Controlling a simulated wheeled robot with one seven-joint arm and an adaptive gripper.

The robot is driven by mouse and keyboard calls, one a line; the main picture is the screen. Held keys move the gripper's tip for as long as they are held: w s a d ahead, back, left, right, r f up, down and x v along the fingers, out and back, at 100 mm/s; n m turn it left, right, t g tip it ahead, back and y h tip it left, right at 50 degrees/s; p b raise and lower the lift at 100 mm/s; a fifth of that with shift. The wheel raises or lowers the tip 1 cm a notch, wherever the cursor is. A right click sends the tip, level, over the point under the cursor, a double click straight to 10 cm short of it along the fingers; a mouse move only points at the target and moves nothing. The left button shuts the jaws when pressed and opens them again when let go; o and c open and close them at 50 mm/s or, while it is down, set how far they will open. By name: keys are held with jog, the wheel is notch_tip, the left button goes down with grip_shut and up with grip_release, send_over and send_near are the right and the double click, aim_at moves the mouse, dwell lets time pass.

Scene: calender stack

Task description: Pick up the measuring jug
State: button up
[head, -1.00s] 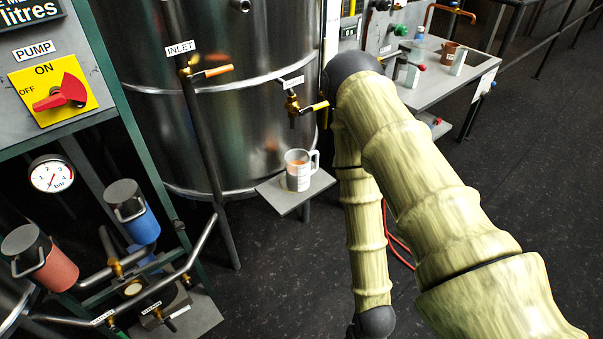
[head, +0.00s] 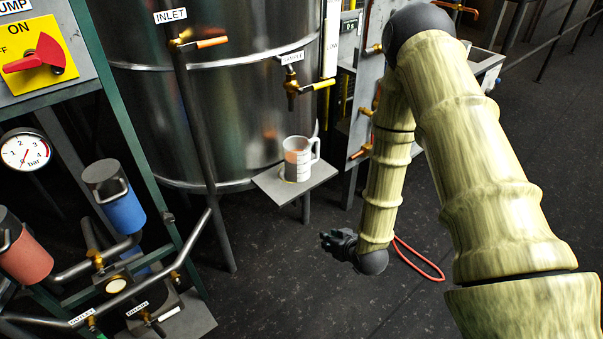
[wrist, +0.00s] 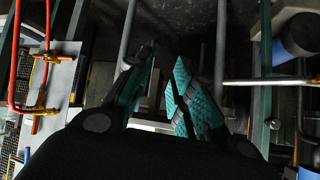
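The measuring jug (head: 298,164) is a clear, upright jug with orange-brown contents and a handle on its right. It stands on a small grey shelf (head: 268,184) in front of the steel tank, below the sample tap (head: 298,90). My gripper (head: 326,240) is dark and hangs lower than the shelf, to the right of and below the jug in the head view, apart from it. In the wrist view, its teal-padded fingers (wrist: 157,82) are apart with nothing seen between them. I cannot make out the jug in the wrist view.
The steel tank (head: 240,115) stands behind the shelf. At the left are a pump panel (head: 52,60), pipes, a gauge (head: 25,150) and blue and red canisters. A red hose (head: 425,265) lies on the floor near my arm. The dark floor in front of the shelf is clear.

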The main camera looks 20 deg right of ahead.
jog(key=w+d+r+t+b, duration=0.3)
jog(key=w+r+t+b, duration=0.25)
jog(key=w, duration=0.65)
jog(key=n+t+y+b, duration=0.1)
jog(key=t+b, duration=0.1)
jog(key=t, duration=0.1)
send_near(318, 153)
jog(key=shift+g, duration=0.25)
jog(key=w, duration=0.5)
jog(key=shift+w+a+f, duration=0.1)
jog(key=shift+w+a, duration=0.05)
jog(key=shift+w, duration=0.15)
jog(key=shift+w+a+r+b, duration=0.1)
jog(key=shift+w+a+b, duration=0.15)
jog(key=shift+w, duration=1)
jog(key=shift+w+a+r+b, duration=0.1)
jog(key=shift+w+a, duration=0.25)
jog(key=shift+w, duration=0.9)
grip_shut()
